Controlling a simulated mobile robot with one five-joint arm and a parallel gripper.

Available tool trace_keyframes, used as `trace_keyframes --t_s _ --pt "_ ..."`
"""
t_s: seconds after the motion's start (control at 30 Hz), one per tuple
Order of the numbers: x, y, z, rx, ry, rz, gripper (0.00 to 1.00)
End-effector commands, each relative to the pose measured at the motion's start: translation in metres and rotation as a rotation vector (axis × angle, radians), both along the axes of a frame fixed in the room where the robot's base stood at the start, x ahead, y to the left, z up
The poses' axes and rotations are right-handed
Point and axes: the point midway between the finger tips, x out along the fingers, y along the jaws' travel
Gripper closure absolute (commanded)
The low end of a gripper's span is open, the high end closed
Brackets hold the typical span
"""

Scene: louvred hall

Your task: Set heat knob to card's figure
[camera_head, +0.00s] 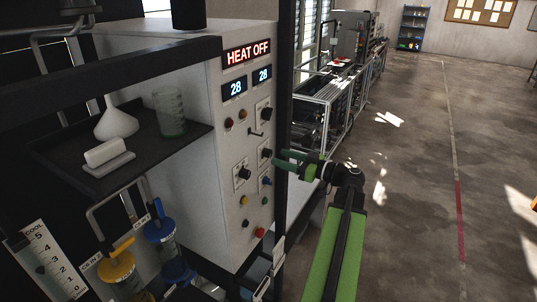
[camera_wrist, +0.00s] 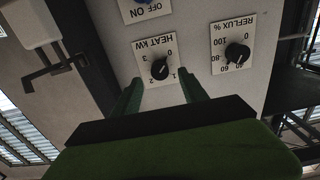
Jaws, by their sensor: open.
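The heat knob (camera_wrist: 160,69) is a black round knob on a white plate marked HEAT KW, with figures 0 to 3. It appears upside down in the wrist view. Its pale mark seems to point towards 0, but it is small. In the head view the knob (camera_head: 266,153) sits on the right of the panel, above a blue switch. My gripper (camera_wrist: 162,90) is open, its two green fingers apart on either side of the knob's line and not visibly touching it. In the head view my gripper (camera_head: 280,160) is close to the panel. I cannot make out a card giving a figure.
The white cabinet (camera_head: 195,85) shows a red HEAT OFF sign (camera_head: 247,53) and two displays reading 28. The reflux knob (camera_wrist: 236,53) is beside the heat knob. A dark post (camera_head: 285,100) stands at the panel's edge. Open floor (camera_head: 410,200) lies right.

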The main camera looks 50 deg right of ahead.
Motion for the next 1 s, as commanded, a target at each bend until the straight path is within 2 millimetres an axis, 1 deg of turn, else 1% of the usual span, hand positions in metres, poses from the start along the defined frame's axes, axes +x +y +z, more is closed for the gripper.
trace_keyframes --t_s 0.1,0.3,0.4,0.6,0.77,1.0 --pt "0.017 0.003 0.0 0.0 0.0 0.001 0.49" --pt "0.041 0.009 0.0 0.0 0.0 -0.001 0.49" --pt "0.04 0.009 0.0 0.0 0.0 -0.003 0.49" --pt "0.047 0.01 0.0 0.0 0.0 -0.003 0.49" --pt "0.047 0.01 0.0 0.0 0.0 -0.004 0.49" --pt "0.046 0.01 0.0 0.0 0.0 -0.004 0.8"
